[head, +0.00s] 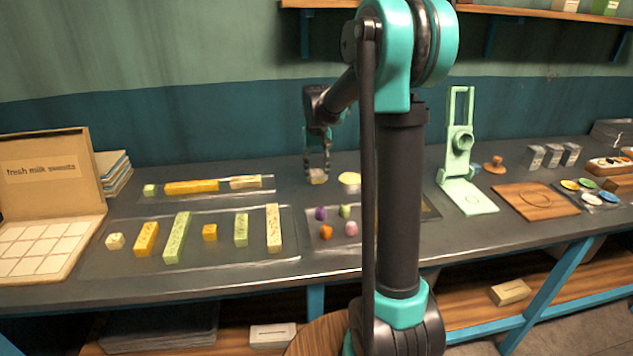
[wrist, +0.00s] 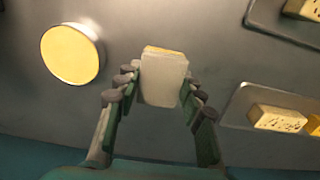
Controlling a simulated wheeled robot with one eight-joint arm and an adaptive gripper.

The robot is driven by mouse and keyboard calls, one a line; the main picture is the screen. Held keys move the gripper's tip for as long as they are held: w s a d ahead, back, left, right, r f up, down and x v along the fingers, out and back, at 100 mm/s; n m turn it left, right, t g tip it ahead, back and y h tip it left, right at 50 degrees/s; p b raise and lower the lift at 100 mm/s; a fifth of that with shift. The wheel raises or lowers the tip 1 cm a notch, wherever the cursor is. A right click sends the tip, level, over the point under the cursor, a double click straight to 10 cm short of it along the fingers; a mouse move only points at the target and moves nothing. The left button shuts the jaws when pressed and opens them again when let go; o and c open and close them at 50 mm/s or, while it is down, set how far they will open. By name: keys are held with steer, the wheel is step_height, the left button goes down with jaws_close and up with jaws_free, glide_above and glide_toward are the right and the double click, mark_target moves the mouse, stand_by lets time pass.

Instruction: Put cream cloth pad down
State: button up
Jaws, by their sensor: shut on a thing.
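My gripper (head: 318,168) points down over the back middle of the counter, between the rear sweets tray and a round dish. It is shut on the cream cloth pad (wrist: 162,82), which shows in the wrist view as a small pale block with a yellowish far edge between the fingertips. In the head view the pad (head: 318,178) is a small pale patch under the fingers, close to the counter (head: 315,195). I cannot tell whether it touches the counter.
A round dish with a yellow top (wrist: 72,53) stands beside the pad. A rear tray (head: 210,197) and a front tray (head: 190,262) hold sweets. Small coloured sweets (head: 325,232) lie in front. A green press (head: 462,165) stands at right. Bare counter surrounds the pad.

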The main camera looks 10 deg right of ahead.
mark_target(317, 181)
steer(key=shift+f, duration=1.7)
steer(key=shift+f, duration=0.1)
steer(key=o, duration=1.3)
step_height(317, 181, up, 12)
steer(key=shift+r, duration=0.15)
steer(key=shift+s, duration=0.1)
